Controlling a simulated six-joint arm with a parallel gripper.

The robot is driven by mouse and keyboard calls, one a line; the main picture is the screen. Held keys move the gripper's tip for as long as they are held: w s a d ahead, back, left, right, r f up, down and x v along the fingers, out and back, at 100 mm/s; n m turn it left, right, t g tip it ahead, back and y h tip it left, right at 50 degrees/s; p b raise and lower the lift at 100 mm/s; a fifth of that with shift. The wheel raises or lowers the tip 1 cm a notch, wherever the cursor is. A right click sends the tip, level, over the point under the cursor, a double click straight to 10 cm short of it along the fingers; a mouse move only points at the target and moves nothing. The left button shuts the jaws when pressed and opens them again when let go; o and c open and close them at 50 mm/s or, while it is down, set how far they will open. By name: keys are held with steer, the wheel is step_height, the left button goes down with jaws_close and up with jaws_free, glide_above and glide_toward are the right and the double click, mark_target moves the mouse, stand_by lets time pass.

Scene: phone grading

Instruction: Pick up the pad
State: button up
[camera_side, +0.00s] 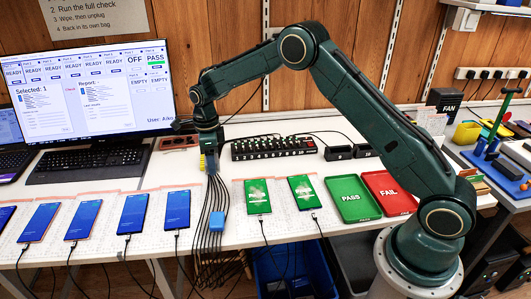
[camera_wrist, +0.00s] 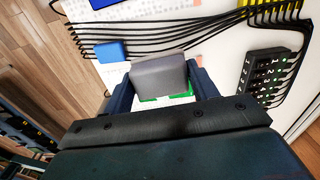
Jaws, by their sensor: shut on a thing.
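In the wrist view the pad (camera_wrist: 160,76) is a grey, soft-edged block. It sits between the two dark blue jaws of my gripper (camera_wrist: 165,88), which are shut on it. A strip of white and green shows just below the pad there; I cannot tell what it belongs to. In the side view my gripper (camera_side: 209,142) points down above the bench, at the top of a bundle of black cables. The pad cannot be made out in the side view.
Black cables (camera_side: 212,195) with a blue block (camera_side: 217,223) hang over the bench's front edge. A numbered black hub (camera_side: 273,147) lies right of my gripper. Blue-screen phones (camera_side: 133,213) lie left, green-screen phones (camera_side: 257,196) right, then green PASS (camera_side: 353,212) and red FAIL (camera_side: 388,207) trays.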

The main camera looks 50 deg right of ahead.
step_height(320, 180, up, 7)
steer(key=shift+f, duration=0.2)
stand_by(0.5)
steer(key=o, duration=0.3)
steer(key=shift+c, duration=1.1)
steer(key=shift+s+d+f, duration=0.15)
steer(key=shift+d, duration=0.15)
steer(key=s+d+f, duration=0.5)
steer(key=s+d, duration=0.3)
steer(key=s, duration=0.2)
steer(key=s+d+f, duration=0.5)
steer(key=s+d, duration=0.3)
steer(key=s, duration=0.2)
steer(key=shift+d+f, duration=0.15)
steer(key=shift+d, duration=0.1)
steer(key=shift+s+f, duration=0.1)
steer(key=shift+f, duration=0.05)
